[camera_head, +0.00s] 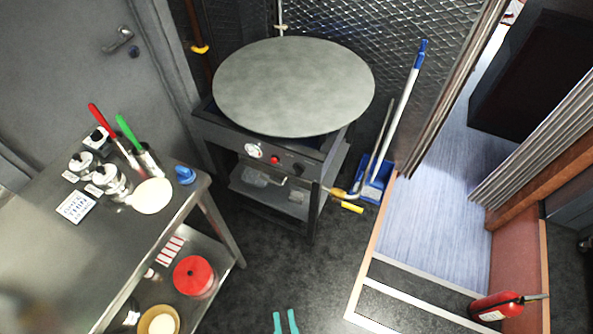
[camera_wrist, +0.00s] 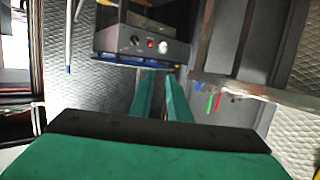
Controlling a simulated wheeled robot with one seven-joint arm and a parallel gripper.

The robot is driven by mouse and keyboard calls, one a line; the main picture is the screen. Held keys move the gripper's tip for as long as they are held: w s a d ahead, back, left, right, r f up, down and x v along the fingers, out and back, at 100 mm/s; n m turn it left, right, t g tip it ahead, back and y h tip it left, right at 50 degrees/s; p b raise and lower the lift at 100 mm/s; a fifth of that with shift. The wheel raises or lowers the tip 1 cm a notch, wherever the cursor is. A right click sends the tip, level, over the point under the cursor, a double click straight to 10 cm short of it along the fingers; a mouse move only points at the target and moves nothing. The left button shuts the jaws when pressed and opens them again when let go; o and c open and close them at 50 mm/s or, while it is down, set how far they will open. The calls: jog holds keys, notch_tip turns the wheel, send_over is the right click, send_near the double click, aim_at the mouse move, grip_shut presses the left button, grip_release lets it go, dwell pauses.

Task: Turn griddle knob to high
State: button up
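The griddle (camera_head: 293,87) is a large round grey plate on a dark stand. Its front panel carries a white dial (camera_head: 254,150), a red button or light (camera_head: 275,159) and a dark round knob (camera_head: 298,168). In the wrist view, which looks turned over, the knob (camera_wrist: 135,40) is left of the red part (camera_wrist: 150,43) and the dial (camera_wrist: 162,47). My gripper (camera_head: 285,314) shows as two teal fingertips at the bottom edge of the head view, well apart from the panel. In the wrist view the fingers (camera_wrist: 158,76) are parted, with nothing between them. The knob's setting is too small to read.
A steel table (camera_head: 60,245) at left holds red- and green-handled tools, jars and a pale disc. A red round container (camera_head: 194,275) sits on its lower shelf. A blue dustpan (camera_head: 372,190) and broom stand right of the griddle. Dark floor (camera_head: 270,265) before the griddle is clear.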

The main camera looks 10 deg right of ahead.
jog(key=o, duration=0.8)
jog(key=f, duration=0.1)
jog(key=f+n, duration=0.1)
jog(key=w, duration=0.1)
jog(key=shift+w+a+f, duration=0.1)
jog(key=shift+a+f, duration=0.3)
jog(key=n+h, duration=1.1)
jog(key=n, duration=0.6)
send_near(297, 173)
jog(key=shift+g, duration=0.4)
jog(key=x, duration=0.5)
jog(key=r+x, duration=0.1)
jog(key=x, duration=0.2)
jog(key=shift+w+d, duration=0.15)
jog(key=shift+w, duration=0.2)
